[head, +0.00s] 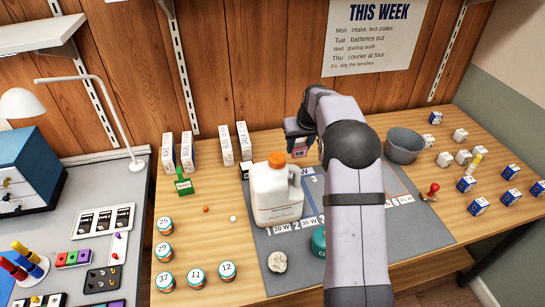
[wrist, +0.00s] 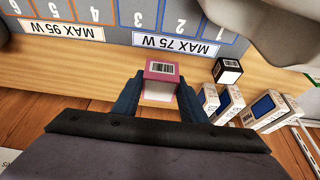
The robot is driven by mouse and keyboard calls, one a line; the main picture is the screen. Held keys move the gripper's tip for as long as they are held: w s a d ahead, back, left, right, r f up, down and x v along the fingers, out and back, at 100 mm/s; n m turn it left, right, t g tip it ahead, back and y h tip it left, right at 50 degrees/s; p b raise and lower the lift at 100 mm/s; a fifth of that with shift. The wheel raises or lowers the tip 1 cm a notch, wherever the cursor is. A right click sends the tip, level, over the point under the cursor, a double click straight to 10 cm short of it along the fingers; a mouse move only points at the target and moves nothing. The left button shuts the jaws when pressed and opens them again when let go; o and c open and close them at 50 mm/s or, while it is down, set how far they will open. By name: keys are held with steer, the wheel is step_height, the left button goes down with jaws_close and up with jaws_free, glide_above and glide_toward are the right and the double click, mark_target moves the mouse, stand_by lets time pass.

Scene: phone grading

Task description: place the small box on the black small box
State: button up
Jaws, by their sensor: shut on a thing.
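My gripper (head: 298,141) is near the back edge of the table by the wooden wall. In the wrist view, its two fingers (wrist: 160,84) are shut on a small box (wrist: 161,68) with a pink top, a barcode label and a white side. The pink box (head: 299,153) also shows below the gripper in the head view. The black small box (wrist: 228,70), with a white barcode label, stands right of the held box in the wrist view, clear of it. In the head view, the black box (head: 246,171) is partly hidden behind the white jug (head: 276,197).
Tall white boxes (head: 227,145) stand left of the gripper, close to the black box. A grey bowl (head: 404,146) is to the right. A grey mat (head: 263,243) with numbered slots lies in front. Several jars and small blue-and-white boxes stand at the sides.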

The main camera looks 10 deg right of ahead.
steer(key=w+a+r+p, duration=0.2)
steer(key=a, duration=0.6)
steer(key=w+a+r+p, duration=0.2)
steer(key=a+r, duration=0.1)
steer(key=a, duration=0.6)
steer(key=shift+r, duration=0.1)
steer(key=p, duration=0.3)
glide_above(246, 163)
steer(key=s, duration=0.2)
steer(key=shift+s+f, duration=0.15)
steer(key=shift+f, duration=4.85)
steer(key=shift+f, duration=0.1)
